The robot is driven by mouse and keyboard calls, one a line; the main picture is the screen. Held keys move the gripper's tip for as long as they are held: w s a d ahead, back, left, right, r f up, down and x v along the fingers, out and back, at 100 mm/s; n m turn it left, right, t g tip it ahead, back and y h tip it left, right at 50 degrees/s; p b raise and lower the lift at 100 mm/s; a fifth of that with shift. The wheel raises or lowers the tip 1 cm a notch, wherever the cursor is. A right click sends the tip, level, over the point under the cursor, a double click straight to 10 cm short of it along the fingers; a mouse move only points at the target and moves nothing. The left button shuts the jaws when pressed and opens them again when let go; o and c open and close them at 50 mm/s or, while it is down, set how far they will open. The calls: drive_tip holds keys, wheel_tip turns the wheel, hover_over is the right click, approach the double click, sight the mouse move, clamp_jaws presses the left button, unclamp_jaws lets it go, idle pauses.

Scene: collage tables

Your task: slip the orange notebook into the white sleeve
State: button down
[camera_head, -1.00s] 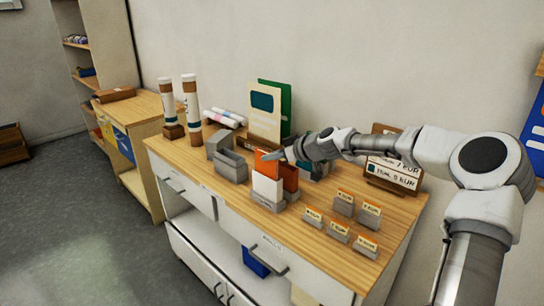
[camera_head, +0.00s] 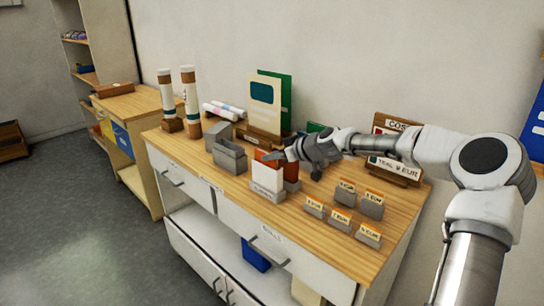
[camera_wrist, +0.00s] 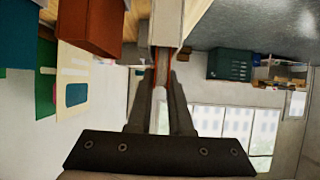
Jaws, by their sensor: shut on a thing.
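The white sleeve (camera_head: 267,177) stands upright in a grey holder (camera_head: 264,195) near the front of the table. The orange notebook (camera_head: 265,155) shows as a narrow strip above the sleeve's top edge; its lower part is hidden behind or inside the sleeve. My gripper (camera_head: 284,155) is shut on the notebook's upper end, just above the sleeve. In the wrist view, my fingers (camera_wrist: 163,66) pinch the thin orange edge (camera_wrist: 163,57), which appears to run into the mouth of the white sleeve (camera_wrist: 168,20).
A red-brown box-like item (camera_head: 291,172) stands close behind the sleeve. A grey open bin (camera_head: 230,157) is to the left. Several small price cards in grey stands (camera_head: 345,192) are to the right, with a sign (camera_head: 395,168) behind. A cream board (camera_head: 264,105) stands at the back.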

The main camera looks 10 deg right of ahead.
drive_tip(key=shift+f, duration=0.2)
drive_tip(key=c, duration=0.8)
unclamp_jaws()
drive_tip(key=shift+o, duration=0.2)
drive_tip(key=shift+s, duration=0.1)
drive_tip(key=v, duration=1.7)
drive_tip(key=shift+s, duration=0.1)
